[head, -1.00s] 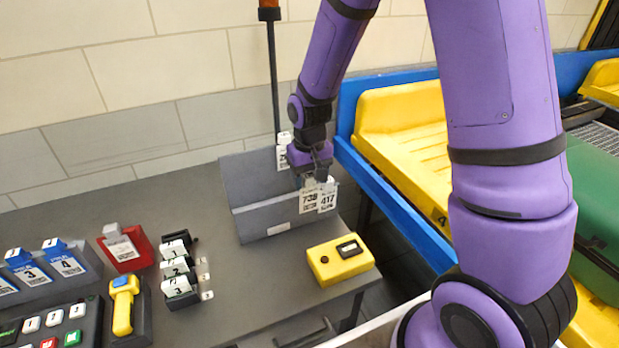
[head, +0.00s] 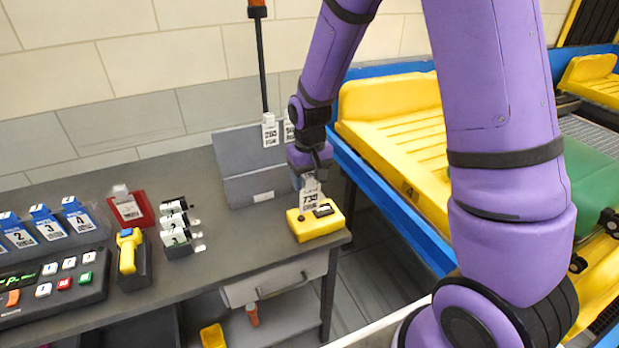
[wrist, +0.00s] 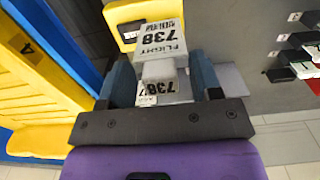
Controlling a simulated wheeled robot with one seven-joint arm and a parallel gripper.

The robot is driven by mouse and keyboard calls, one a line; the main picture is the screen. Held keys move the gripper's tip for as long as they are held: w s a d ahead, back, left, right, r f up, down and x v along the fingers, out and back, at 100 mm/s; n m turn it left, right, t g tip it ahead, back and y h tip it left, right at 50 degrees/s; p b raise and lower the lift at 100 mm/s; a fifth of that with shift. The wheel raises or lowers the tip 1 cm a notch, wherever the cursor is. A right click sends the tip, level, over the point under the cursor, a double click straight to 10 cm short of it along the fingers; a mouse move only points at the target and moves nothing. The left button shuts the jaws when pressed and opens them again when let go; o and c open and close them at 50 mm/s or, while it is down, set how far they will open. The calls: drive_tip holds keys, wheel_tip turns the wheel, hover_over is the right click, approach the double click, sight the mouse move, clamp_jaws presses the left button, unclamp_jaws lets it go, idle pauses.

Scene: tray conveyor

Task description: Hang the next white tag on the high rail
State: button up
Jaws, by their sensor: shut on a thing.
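My gripper (head: 312,172) is shut on a white tag numbered 738 (head: 310,194). The tag hangs below the fingers, in front of or just above the yellow device; I cannot tell if they touch. In the wrist view, the tag (wrist: 166,42) sits between the two fingers (wrist: 162,72), print facing the camera. Two other white tags hang at the grey holder's back edge: one (head: 269,132) shows fully, the other (head: 289,131) is partly covered by my arm. I cannot clearly make out a high rail; a dark upright post (head: 262,65) rises behind those tags.
The yellow device (head: 313,224) sits at the bench's right front corner. The grey holder (head: 240,188) stands behind it. A red holder (head: 143,209), black tag rack (head: 177,243) and yellow scanner (head: 127,255) are left. A blue-edged conveyor (head: 410,217) with yellow trays is right.

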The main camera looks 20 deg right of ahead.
drive_tip(key=shift+s, duration=0.1)
idle(0.3)
drive_tip(key=shift+r, duration=3.25)
